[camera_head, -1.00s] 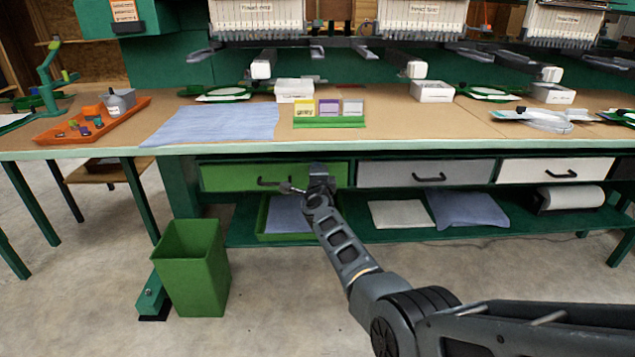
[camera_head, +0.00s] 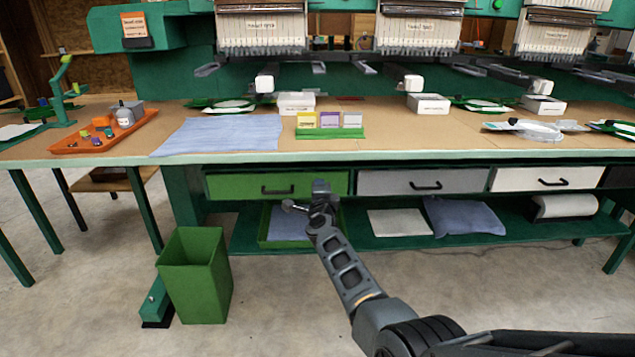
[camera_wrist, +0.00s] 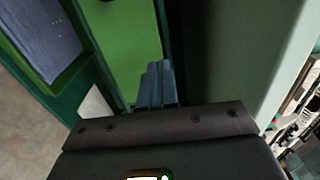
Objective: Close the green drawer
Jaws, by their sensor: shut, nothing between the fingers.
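The green drawer (camera_head: 232,187) is at the left end of the drawer row under the table, with a black handle (camera_head: 277,190) on its front. Its front looks flush or nearly flush with the grey drawer; a small gap cannot be ruled out. My gripper (camera_head: 289,205) is in front of its lower edge, below the handle, and empty. In the wrist view its fingers (camera_wrist: 157,82) are together, pointing toward the green drawer front (camera_wrist: 122,45). I cannot tell whether they touch it. My wrist covers part of the drawer's right end.
The grey drawer (camera_head: 385,183) and white drawer (camera_head: 515,179) are to the right. A lower shelf holds a green tray (camera_head: 265,243) with blue cloth. A green bin (camera_head: 195,280) stands on the floor at left. The tabletop edge (camera_head: 400,155) overhangs the drawers.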

